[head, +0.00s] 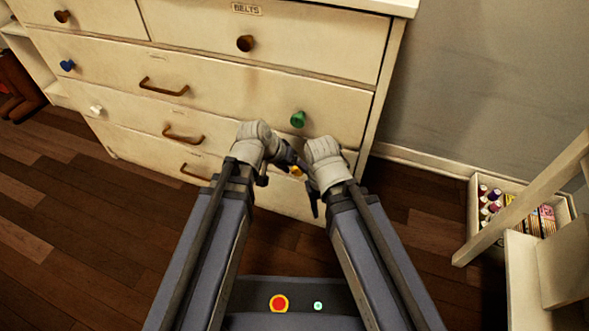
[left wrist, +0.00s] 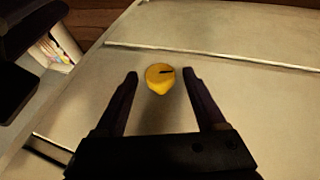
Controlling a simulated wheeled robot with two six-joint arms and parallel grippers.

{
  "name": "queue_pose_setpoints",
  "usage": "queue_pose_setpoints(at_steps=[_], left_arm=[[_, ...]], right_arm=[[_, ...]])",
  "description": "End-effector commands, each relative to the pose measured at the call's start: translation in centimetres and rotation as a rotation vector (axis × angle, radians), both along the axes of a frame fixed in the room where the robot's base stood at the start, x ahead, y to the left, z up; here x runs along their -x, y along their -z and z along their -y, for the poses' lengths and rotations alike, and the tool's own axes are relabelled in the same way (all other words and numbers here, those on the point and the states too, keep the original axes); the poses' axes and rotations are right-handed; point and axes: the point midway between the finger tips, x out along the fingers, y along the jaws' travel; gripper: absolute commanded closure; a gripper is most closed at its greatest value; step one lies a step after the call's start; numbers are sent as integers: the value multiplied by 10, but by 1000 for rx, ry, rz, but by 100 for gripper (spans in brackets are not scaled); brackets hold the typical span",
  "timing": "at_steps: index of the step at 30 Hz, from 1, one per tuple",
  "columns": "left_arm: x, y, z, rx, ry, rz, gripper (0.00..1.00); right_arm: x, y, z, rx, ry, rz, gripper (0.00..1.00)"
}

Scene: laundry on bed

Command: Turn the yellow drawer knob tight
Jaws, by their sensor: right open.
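The yellow knob (head: 296,171) is on a lower right drawer of the cream dresser, mostly hidden between my two hands in the head view. In the left wrist view the yellow knob (left wrist: 160,79) shows a dark slot or line on its face. My left gripper (left wrist: 160,74) is open, with one finger on each side of the knob and a gap on both sides. In the head view my left gripper (head: 295,161) is beside the knob. My right gripper (head: 314,203) is open and empty, a little below and right of the knob, pointing downward.
The dresser (head: 225,85) also has a green knob (head: 298,119) above the yellow one, a blue knob (head: 67,65), a white knob (head: 96,110) and brown handles. Wooden floor is clear at the left.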

Motion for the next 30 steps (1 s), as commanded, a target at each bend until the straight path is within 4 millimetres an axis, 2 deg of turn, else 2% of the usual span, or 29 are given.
queue_pose_setpoints(at_steps=[2, 18, 24, 30], left_arm=[[0, 0, 0, 0, 0, 0, 38], [0, 0, 0, 0, 0, 0, 99], [1, -1, 1, -15, 2, 3, 100], [2, -2, 4, -143, 5, 44, 100]], right_arm=[[0, 0, 0, 0, 0, 0, 50], [0, 0, 0, 0, 0, 0, 50], [0, -2, 0, 0, 0, 0, 50], [0, -9, 0, 0, 0, -1, 50]])
